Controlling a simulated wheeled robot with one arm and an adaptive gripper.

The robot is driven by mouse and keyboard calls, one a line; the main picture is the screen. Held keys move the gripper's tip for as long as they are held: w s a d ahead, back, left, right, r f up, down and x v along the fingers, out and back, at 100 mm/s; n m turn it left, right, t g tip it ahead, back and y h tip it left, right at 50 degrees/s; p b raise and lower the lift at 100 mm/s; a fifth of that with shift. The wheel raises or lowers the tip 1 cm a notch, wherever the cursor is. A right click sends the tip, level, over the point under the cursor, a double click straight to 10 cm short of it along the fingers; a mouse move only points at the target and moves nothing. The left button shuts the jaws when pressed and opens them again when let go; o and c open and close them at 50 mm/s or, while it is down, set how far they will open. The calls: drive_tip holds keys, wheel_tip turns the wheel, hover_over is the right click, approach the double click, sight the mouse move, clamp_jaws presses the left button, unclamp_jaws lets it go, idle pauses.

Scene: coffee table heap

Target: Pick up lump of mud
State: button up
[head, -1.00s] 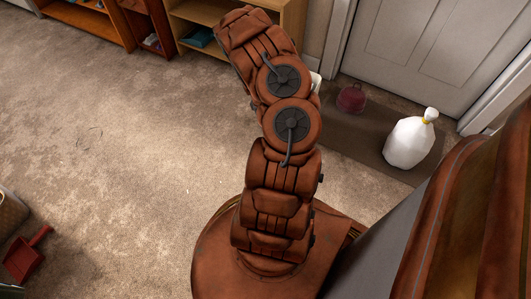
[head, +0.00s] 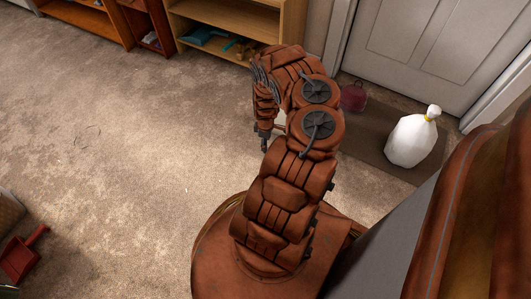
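I cannot make out a lump of mud in the head view; small dark marks (head: 92,140) lie on the carpet at the left, too faint to identify. My gripper (head: 264,145) hangs down at the left of my bent arm, over the carpet near the shelf. Its dark fingertips are small and seen from behind and above, so I cannot tell whether they are open or shut. Nothing is visibly held. My arm hides part of the floor and the mat behind it.
A dark mat (head: 372,146) before the door (head: 432,45) bears a white tied bag (head: 412,140) and a dark red object (head: 354,97). A red dustpan (head: 20,258) lies lower left.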

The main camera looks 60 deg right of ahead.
drive_tip(key=shift+a+f+b, duration=0.15)
drive_tip(key=shift+f+b, duration=2.25)
drive_tip(key=shift+f, duration=0.2)
drive_tip(key=shift+c, duration=0.3)
drive_tip(key=c, duration=0.7)
drive_tip(key=shift+c, duration=0.2)
